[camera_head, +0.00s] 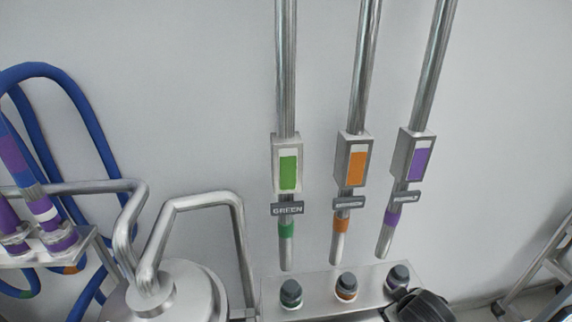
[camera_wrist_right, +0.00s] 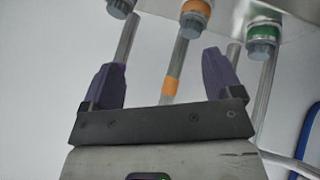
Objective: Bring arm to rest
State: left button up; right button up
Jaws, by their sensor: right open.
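My right gripper (camera_wrist_right: 164,62) shows in the right wrist view with its two purple fingers wide apart. Nothing is held between them. A metal pipe with an orange band (camera_wrist_right: 172,85) shows in the gap, behind the fingers. A dark rounded part at the bottom right of the head view looks like part of my right arm, in front of the right end of the metal block (camera_head: 322,289). The right fingers are not clear in the head view. My left gripper is in neither view.
Three wall pipes hang over the block, with a green label (camera_head: 288,172), an orange label (camera_head: 357,163) and a purple label (camera_head: 419,162). Dark-capped connectors (camera_head: 291,293) stand on the block. A steel vessel (camera_head: 180,294) and blue hoses (camera_head: 88,115) are left. A ladder-like frame (camera_head: 545,262) stands right.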

jog(key=s+a+r+t+y+p, duration=0.1)
jog(key=s+a+r+t+p, duration=0.35)
jog(key=s, duration=0.65)
jog(key=s+a+f+m+g+p, duration=0.1)
jog(key=s+f+g+p, duration=0.2)
jog(key=s, duration=0.8)
jog(key=s+f+m+g+p, duration=0.1)
jog(key=s+f+g+p, duration=0.2)
jog(key=s, duration=0.8)
jog(key=shift+s+a+f+m+g+y+p, duration=0.35)
jog(key=shift+f+g, duration=0.3)
jog(key=shift+g, duration=0.4)
